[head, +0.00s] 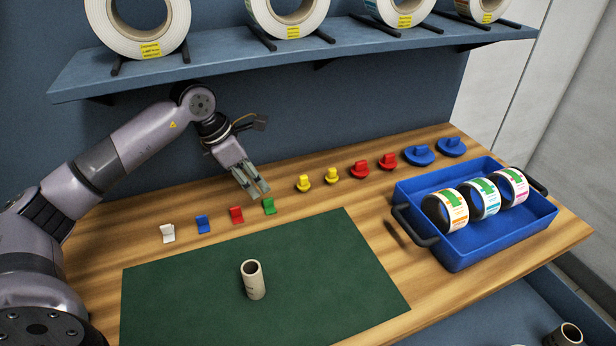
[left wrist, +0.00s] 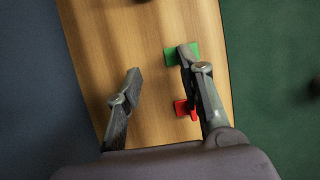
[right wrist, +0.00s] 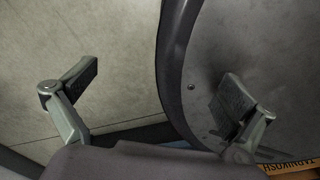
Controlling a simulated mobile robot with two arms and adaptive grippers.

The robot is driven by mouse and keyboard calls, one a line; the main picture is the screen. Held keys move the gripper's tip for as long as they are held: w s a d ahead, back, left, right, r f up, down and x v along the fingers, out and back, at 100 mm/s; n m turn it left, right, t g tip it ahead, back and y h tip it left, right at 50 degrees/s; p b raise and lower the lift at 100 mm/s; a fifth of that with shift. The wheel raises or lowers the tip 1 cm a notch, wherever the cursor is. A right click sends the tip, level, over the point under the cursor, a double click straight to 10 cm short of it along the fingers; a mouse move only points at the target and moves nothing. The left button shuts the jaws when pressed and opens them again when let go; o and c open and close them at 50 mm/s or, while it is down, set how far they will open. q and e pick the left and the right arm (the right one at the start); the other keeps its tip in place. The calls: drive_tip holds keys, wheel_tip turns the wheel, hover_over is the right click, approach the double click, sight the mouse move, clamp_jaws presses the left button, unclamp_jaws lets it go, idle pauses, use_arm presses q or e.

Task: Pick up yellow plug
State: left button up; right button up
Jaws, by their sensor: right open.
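Two yellow plugs stand on the wooden bench: one yellow plug (head: 303,183) just right of my left gripper and a second yellow plug (head: 332,175) further right. Each has a round base and a raised grip. My left gripper (head: 257,191) is open and empty, pointing down above the bench near the green clip (head: 269,207). In the left wrist view my open left gripper (left wrist: 160,64) shows wood between its fingers, with the green clip (left wrist: 170,54) partly behind one finger. My right gripper (right wrist: 160,80) is open and empty, away from the bench.
Red plugs (head: 359,170) and blue plugs (head: 419,155) continue the row rightward. White, blue and red clips (head: 236,215) lie left of the green one. A cardboard core (head: 253,280) stands on the green mat (head: 335,265). A blue tray (head: 470,256) holds label rolls. A shelf (head: 200,72) overhangs behind.

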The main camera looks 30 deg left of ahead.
sight(301, 177)
use_arm(q)
drive_tip(key=w+d, duration=0.1)
drive_tip(key=w+d+p, duration=0.1)
drive_tip(key=shift+d+r, duration=0.35)
drive_tip(key=shift+r, duration=0.05)
drive_tip(key=shift+w+d+f, duration=0.2)
drive_tip(key=shift+w+d, duration=0.65)
drive_tip(key=shift+w, duration=0.3)
drive_tip(key=shift+w+d+f, duration=0.1)
drive_tip(key=shift+w+d, duration=0.05)
drive_tip(key=shift+w, duration=0.1)
drive_tip(key=shift+w+d+r+p, duration=0.2)
drive_tip(key=shift+w+d+p, duration=0.4)
drive_tip(key=shift+w+d, duration=0.25)
drive_tip(key=shift+w+d+f, duration=0.3)
drive_tip(key=shift+w+f, duration=0.05)
drive_tip(key=shift+f, duration=0.2)
drive_tip(key=shift+w+d+f, duration=0.3)
drive_tip(key=shift+f, duration=0.2)
drive_tip(key=shift+w+f, duration=0.15)
drive_tip(key=shift+f, duration=0.35)
drive_tip(key=c, duration=0.5)
use_arm(e)
drive_tip(key=shift+s+r, duration=1.1)
drive_tip(key=shift+r, duration=0.2)
